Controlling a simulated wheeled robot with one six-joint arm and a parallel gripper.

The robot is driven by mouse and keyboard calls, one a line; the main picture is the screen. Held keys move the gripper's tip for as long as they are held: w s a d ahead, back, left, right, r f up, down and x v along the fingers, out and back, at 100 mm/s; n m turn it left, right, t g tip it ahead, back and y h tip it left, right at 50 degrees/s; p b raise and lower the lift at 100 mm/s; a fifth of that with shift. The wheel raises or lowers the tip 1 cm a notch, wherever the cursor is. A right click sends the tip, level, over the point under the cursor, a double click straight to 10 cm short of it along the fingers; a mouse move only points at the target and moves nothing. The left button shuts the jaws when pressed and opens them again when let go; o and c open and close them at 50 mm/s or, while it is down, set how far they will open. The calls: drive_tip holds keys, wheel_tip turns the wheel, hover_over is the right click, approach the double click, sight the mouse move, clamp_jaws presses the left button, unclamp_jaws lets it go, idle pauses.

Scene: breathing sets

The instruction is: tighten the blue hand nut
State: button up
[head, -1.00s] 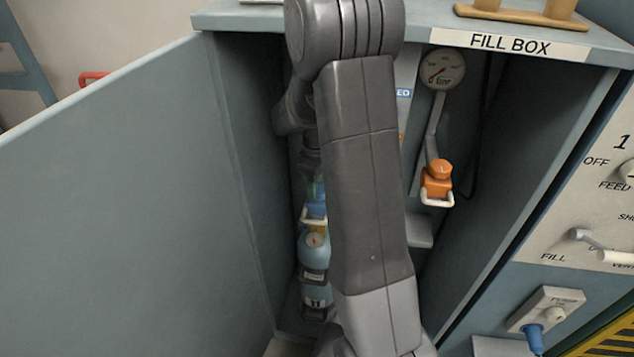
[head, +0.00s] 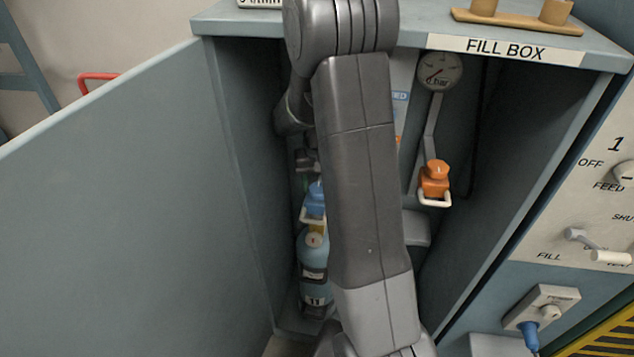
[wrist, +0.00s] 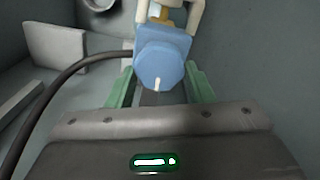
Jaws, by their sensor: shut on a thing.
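The blue hand nut (wrist: 163,60) sits between the two green fingers of my gripper (wrist: 160,74) in the wrist view, with a white mark on its near face. My gripper is shut on it. In the head view the blue hand nut (head: 315,196) shows at the top of a light blue cylinder (head: 314,268), inside the fill box at the left of my arm. A pale yoke (wrist: 193,17) is just behind the nut. My forearm hides part of the nut and most of the gripper in the head view.
The fill box door (head: 130,190) stands open at the left. To the right of my arm are an orange nut (head: 435,178) in a white yoke and a gauge (head: 440,70). A dark hose (wrist: 60,80) curves left of my gripper in the wrist view.

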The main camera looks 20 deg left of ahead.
drive_tip(key=m, duration=0.4)
drive_tip(key=shift+d+m, duration=0.1)
drive_tip(key=shift+m, duration=0.2)
drive_tip(key=m, duration=0.3)
drive_tip(key=shift+d+m, duration=0.1)
drive_tip(key=shift+m, duration=0.3)
drive_tip(key=m, duration=0.4)
drive_tip(key=shift+d+p, duration=0.1)
drive_tip(key=shift+p, duration=0.2)
drive_tip(key=m, duration=0.8)
drive_tip(key=shift+s+d+m, duration=0.1)
drive_tip(key=shift+s+m, duration=0.05)
drive_tip(key=shift+m, duration=0.15)
drive_tip(key=m, duration=0.3)
drive_tip(key=shift+s+m, duration=0.1)
drive_tip(key=shift+m, duration=0.2)
drive_tip(key=m, duration=0.3)
drive_tip(key=shift+m, duration=0.3)
drive_tip(key=shift+s+m, duration=0.1)
drive_tip(key=shift+m, duration=1.7)
